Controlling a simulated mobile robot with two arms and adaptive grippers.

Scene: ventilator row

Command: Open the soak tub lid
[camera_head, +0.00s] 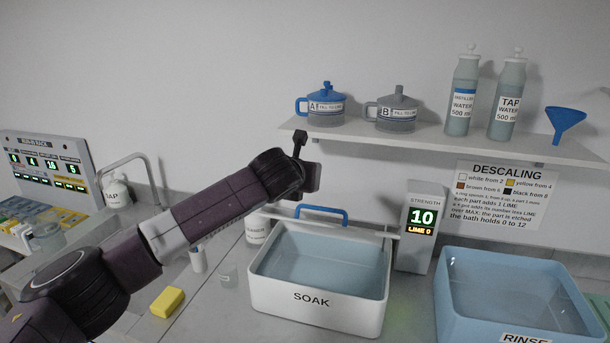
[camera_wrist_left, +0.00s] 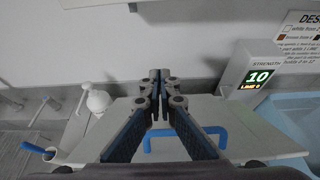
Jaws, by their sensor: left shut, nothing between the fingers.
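The soak tub (camera_head: 318,309) is a white box with SOAK on its front. Its bluish inside shows from above, so the opening is uncovered. The lid shows as a thin pale strip (camera_head: 352,229) along the tub's back, with a blue handle (camera_head: 320,210) above it. In the left wrist view the lid (camera_wrist_left: 235,137) is a broad pale panel with the blue handle (camera_wrist_left: 185,138). Its exact tilt is hard to tell. My left gripper (camera_head: 311,178) is shut and empty, above and apart from the handle; its fingertips (camera_wrist_left: 160,84) meet. My right gripper is not in view.
A strength display (camera_head: 422,228) reading 10 stands right of the soak tub, then the blue rinse tub (camera_head: 515,295). A shelf (camera_head: 455,141) with jugs, bottles and a funnel (camera_head: 565,121) hangs above. A yellow sponge (camera_head: 167,302) lies left of the tub.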

